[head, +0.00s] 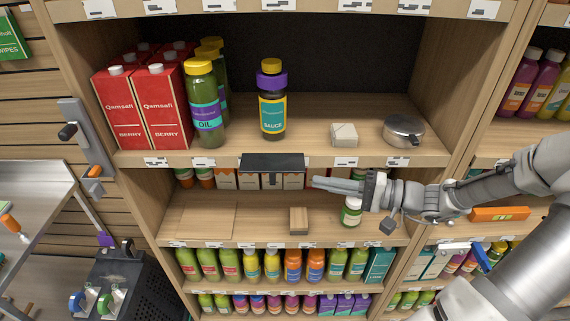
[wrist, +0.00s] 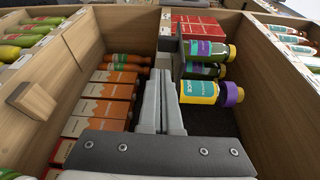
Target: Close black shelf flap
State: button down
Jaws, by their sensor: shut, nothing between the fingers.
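The black shelf flap (head: 272,162) is a small dark panel at the front edge of the upper shelf. It stands out from the edge, with a dark bracket below it. My gripper (head: 316,182) is shut and empty, with its tips just right of the flap and slightly lower in the picture. I cannot tell whether they touch it. In the wrist view the shut fingers (wrist: 161,80) point at the shelf front, and a narrow dark panel that looks like the flap (wrist: 179,55) shows beside the tips.
Above the flap stand a sauce bottle (head: 272,105), an oil bottle (head: 204,105) and red berry cartons (head: 160,110). A white box (head: 344,135) and a round metal tin (head: 403,131) are further right. A green jar (head: 351,212) and wooden block (head: 298,220) are on the shelf below.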

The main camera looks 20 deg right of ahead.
aim_at(273, 169)
jog(key=x, duration=0.9)
jog(key=shift+w+t+p, duration=0.3)
jog(key=shift+w+p, duration=0.15)
jog(key=shift+w, duration=0.1)
